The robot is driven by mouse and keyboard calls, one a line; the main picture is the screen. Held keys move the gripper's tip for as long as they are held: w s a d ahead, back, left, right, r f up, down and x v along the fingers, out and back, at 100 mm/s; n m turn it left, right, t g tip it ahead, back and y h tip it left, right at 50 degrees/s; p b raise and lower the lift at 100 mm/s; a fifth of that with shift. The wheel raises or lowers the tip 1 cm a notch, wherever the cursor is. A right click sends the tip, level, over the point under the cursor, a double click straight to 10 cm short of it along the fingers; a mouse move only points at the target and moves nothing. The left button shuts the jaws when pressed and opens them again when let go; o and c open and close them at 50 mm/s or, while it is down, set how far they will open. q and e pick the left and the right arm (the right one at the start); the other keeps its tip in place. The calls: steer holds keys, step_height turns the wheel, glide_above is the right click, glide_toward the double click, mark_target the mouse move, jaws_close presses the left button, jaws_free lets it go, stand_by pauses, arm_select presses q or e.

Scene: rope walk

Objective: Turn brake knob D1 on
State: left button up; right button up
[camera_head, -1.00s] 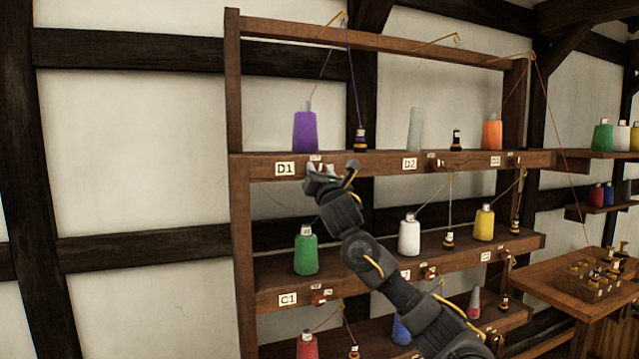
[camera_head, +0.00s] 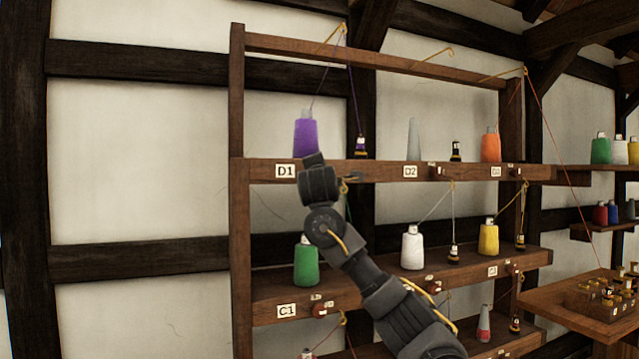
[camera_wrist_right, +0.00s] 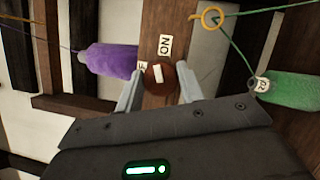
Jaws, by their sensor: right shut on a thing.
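Brake knob D1 (camera_wrist_right: 159,78) is a round, dark red-brown knob with a white bar on its face, on the wooden shelf edge. It sits between the two fingers of my right gripper (camera_wrist_right: 158,92), which is shut on it. An ON label (camera_wrist_right: 165,46) lies beside the knob, and a second label (camera_wrist_right: 143,67) is partly hidden by a finger. In the head view the D1 label (camera_head: 285,171) shows left of my right gripper (camera_head: 313,160), which hides the knob. My left gripper is not in view.
A purple thread cone (camera_head: 305,134) stands on the shelf just above my gripper, with its thread rising to a hook. A green cone (camera_head: 306,262) stands on the shelf below. Other labelled knobs, cones and hanging bobbins line the rack to the right.

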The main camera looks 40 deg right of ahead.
steer(key=shift+m+g+y+b, duration=0.3)
steer(key=shift+m+g+b, duration=0.4)
steer(key=shift+m, duration=1.2)
steer(key=o, duration=1)
steer(key=shift+c, duration=0.2)
steer(key=b+v, duration=0.4)
steer(key=v, duration=0.6)
steer(key=shift+s+a+b, duration=0.25)
steer(key=shift+b, duration=0.15)
